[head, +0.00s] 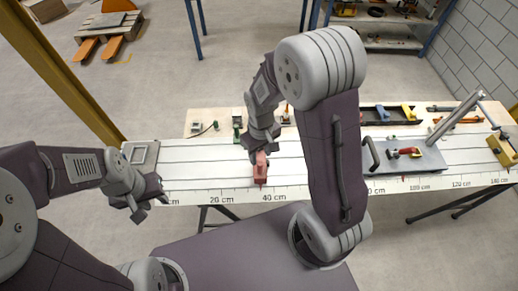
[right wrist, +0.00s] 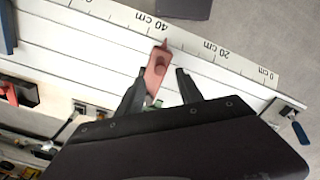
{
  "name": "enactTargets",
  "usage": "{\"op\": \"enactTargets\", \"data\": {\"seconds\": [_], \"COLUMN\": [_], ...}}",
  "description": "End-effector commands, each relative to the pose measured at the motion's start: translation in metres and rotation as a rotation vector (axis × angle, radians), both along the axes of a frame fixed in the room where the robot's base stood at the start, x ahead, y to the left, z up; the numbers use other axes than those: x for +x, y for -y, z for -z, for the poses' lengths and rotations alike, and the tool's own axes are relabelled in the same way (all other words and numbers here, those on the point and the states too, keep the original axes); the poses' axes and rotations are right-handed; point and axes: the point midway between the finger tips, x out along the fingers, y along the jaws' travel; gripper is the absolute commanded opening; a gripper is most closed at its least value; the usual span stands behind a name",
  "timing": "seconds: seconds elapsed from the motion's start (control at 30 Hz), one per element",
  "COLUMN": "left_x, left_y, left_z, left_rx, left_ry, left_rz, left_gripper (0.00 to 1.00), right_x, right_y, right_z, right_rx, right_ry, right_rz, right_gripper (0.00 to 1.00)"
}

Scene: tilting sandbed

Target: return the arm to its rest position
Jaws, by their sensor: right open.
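My right arm reaches over the white bench. Its gripper (head: 260,158) is open at the red piece (head: 260,173), which lies by the bench's front edge near the 40 cm mark. In the right wrist view the two dark fingers (right wrist: 158,84) stand apart, with the red piece (right wrist: 157,74) between and beyond their tips, closer to the left finger. A gap shows beside the right finger; contact on the left cannot be told. My left gripper (head: 150,200) hangs empty with its fingers apart, in front of the bench's left end.
The bench (head: 215,177) has a printed scale on its front edge. A grey plate (head: 425,160) with a red-handled tool lies to the right, near a slanted metal post (head: 455,117). Small tools line the back. A pallet jack (head: 108,35) stands far left.

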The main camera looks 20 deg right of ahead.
Motion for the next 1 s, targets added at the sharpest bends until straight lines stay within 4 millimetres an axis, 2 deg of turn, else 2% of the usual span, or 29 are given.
{"op": "enactTargets", "data": {"seconds": [0.23,0.33,0.4,0.5,0.6,0.63,1.0], "left_x": [0.0,0.0,0.0,0.0,0.0,0.0,0.0], "left_y": [0.0,0.0,0.0,0.0,0.0,0.0,0.0], "left_z": [0.003,0.032,0.052,0.068,0.063,0.062,0.061], "left_rx": [0.0,0.0,0.0,0.0,0.0,0.0,0.0], "left_ry": [0.0,0.0,-0.001,-0.001,0.0,0.0,0.0], "left_rz": [0.0,0.0,0.0,0.0,0.0,0.0,0.0], "left_gripper": [0.36,0.36,0.36,0.36,0.36,0.36,0.36], "right_x": [0.0,0.007,-0.008,-0.04,-0.071,-0.075,-0.072], "right_y": [0.001,0.009,0.019,0.028,0.03,0.029,0.029], "right_z": [0.003,0.009,0.011,0.015,0.016,0.018,0.017], "right_rx": [0.0,0.007,0.014,0.025,0.031,0.031,0.034], "right_ry": [0.0,0.066,0.102,0.128,0.105,0.093,0.098], "right_rz": [0.002,0.033,0.08,0.186,0.282,0.305,0.334], "right_gripper": [0.43,0.43,0.43,0.43,0.43,0.43,0.43]}}
